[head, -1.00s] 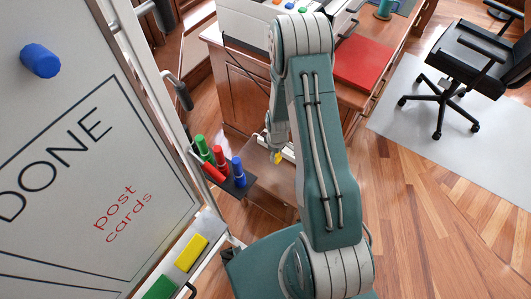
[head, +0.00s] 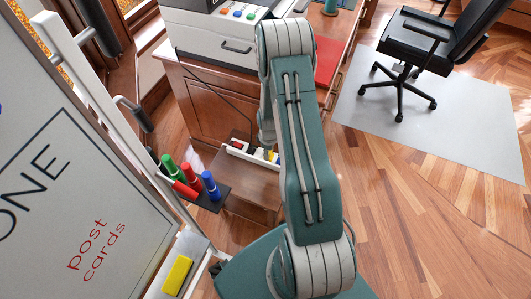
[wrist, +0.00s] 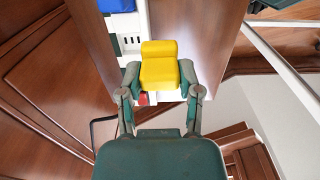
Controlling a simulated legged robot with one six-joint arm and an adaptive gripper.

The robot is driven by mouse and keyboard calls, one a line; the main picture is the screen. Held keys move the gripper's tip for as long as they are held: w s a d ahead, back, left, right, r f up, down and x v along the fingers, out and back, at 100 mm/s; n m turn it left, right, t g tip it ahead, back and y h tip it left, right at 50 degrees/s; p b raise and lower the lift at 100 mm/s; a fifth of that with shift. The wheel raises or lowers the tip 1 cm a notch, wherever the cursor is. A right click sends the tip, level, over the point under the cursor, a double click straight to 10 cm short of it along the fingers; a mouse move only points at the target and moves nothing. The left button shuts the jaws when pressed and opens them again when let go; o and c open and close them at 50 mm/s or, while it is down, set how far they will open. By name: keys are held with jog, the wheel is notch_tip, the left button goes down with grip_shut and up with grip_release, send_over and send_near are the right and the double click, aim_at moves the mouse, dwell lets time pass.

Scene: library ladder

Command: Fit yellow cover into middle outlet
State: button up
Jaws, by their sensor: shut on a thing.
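My gripper (wrist: 160,78) is shut on the yellow cover (wrist: 160,62), a blocky piece with a rounded step. In the wrist view the cover is above the white outlet strip (wrist: 134,20) and hides part of it; I cannot tell whether they touch. A blue piece (wrist: 118,5) is on the strip at the top edge, with dark slots between it and the yellow cover. A bit of red (wrist: 142,98) shows below the left fingertip. In the head view the strip (head: 248,154) lies on a low wooden surface, partly behind my arm, and the yellow cover (head: 270,155) shows only slightly.
A marker tray (head: 213,195) with green, red and blue markers juts from the whiteboard (head: 50,220), left of my arm. A wooden desk (head: 205,105) with a white machine (head: 215,35) stands behind the strip. Open floor (head: 420,210) lies to the right.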

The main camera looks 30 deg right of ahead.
jog(key=w+f, duration=0.1)
jog(key=f, duration=0.1)
jog(key=w+d+f, duration=0.1)
jog(key=w+f, duration=0.1)
jog(key=w+d+f, duration=0.1)
jog(key=w+f, duration=0.1)
jog(key=shift+w+d, duration=0.1)
notch_tip(320, 180, down, 3)
jog(key=shift+w+f, duration=0.15)
jog(key=shift+c, duration=0.4)
jog(key=shift+f, duration=0.15)
jog(key=o, duration=0.9)
